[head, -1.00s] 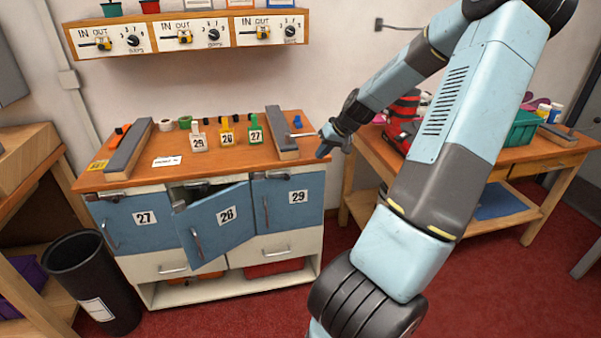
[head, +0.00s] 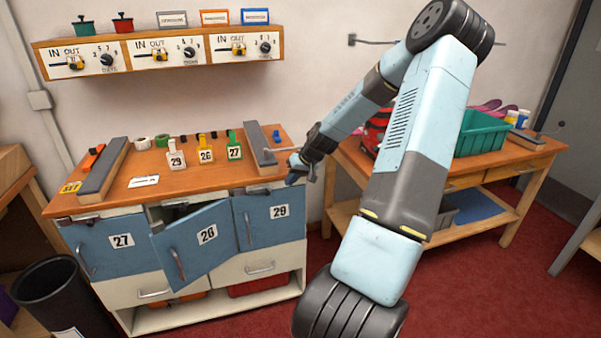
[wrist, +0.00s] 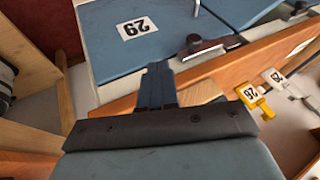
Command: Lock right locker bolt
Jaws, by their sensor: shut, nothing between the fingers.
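The right locker door (head: 264,219), blue and marked 29, is closed at the right end of the cabinet. It also shows in the wrist view (wrist: 110,45). Its bolt (wrist: 210,44), a metal bar with a dark knob, lies along the cabinet edge above the door. The bolt is small in the head view (head: 259,190), and its locked state is hard to tell. My gripper (head: 291,180) is at the cabinet's upper right corner. In the wrist view its dark fingers (wrist: 158,72) are shut and empty, apart from the bolt knob.
The middle door 26 (head: 200,243) hangs open beside door 29; door 27 (head: 113,246) is closed. Number tags (head: 206,151) and a grey-topped block (head: 262,148) stand on the bench top. A side table (head: 470,170) with a green bin (head: 482,132) is at the right.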

